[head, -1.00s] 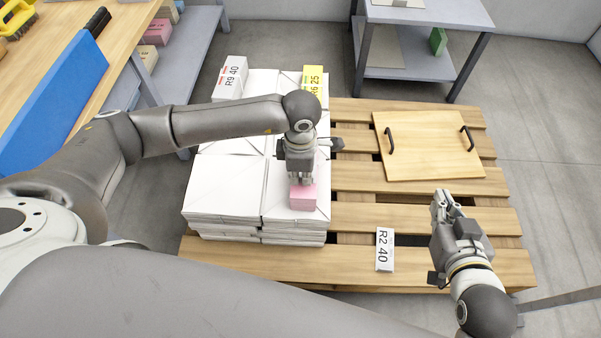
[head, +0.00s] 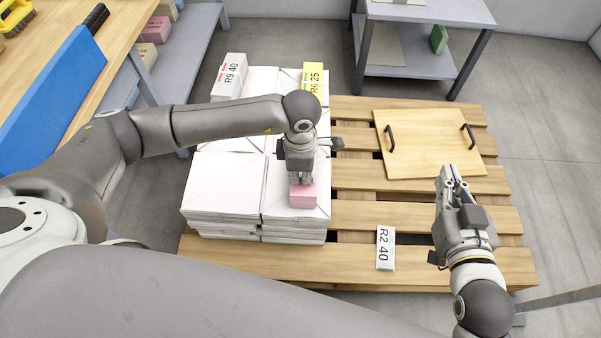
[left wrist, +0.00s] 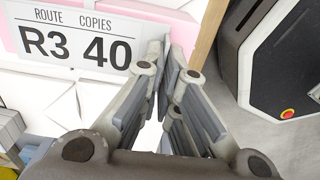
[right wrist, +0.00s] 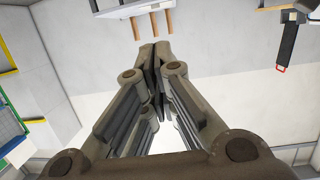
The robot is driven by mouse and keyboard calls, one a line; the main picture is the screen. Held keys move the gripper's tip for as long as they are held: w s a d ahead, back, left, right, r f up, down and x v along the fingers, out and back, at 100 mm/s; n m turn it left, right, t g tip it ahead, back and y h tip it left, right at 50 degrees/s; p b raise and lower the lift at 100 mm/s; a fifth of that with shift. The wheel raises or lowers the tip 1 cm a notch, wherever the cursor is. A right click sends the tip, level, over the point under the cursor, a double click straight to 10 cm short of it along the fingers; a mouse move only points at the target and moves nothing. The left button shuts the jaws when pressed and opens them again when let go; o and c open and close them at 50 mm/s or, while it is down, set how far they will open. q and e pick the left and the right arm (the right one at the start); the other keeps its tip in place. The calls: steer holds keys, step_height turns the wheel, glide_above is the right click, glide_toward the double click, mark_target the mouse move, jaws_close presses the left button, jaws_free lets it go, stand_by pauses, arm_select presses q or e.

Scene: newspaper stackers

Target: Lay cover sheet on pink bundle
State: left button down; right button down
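The pink bundle (head: 303,199) lies at the front right of the white stack; my left gripper (head: 301,182) hides much of it. In the left wrist view a white cover sheet (left wrist: 75,38) printed "ROUTE COPIES R3 40" lies over the pink bundle (left wrist: 178,28), with pink showing past its edges. My left gripper (left wrist: 168,62) is just right of the sheet's edge, its fingertips close together, with nothing clearly seen between them. My right gripper (head: 452,178) is shut and empty, above the right part of the pallet; its fingertips meet in the right wrist view (right wrist: 155,52).
White stacks (head: 225,185) cover the pallet's left half. Labelled bundles R9 40 (head: 229,76) and R6 25 (head: 312,80) sit at the back. A wooden board (head: 425,140) with two black handles and an R2 40 sheet (head: 385,248) lie on the pallet (head: 350,215).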

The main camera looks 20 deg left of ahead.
arm_select(q)
steer(key=shift+f, duration=0.1)
arm_select(e)
steer(key=shift+r, duration=0.1)
arm_select(q)
steer(key=shift+f, duration=0.1)
arm_select(e)
steer(key=shift+w+a+r+t, duration=0.15)
steer(key=shift+r+t, duration=0.25)
steer(key=shift+r, duration=0.15)
steer(key=shift+r, duration=0.1)
arm_select(q)
steer(key=shift+f, duration=0.1)
arm_select(e)
steer(key=shift+w+a+r, duration=0.1)
steer(key=shift+r, duration=0.15)
steer(key=shift+r+t, duration=0.1)
steer(key=shift+t, duration=0.2)
arm_select(q)
steer(key=shift+f+b, duration=0.2)
steer(key=shift+b, duration=0.2)
arm_select(e)
steer(key=shift+w+a+r+t+y, duration=0.1)
steer(key=shift+w+r+t+y, duration=0.15)
steer(key=shift+r, duration=0.35)
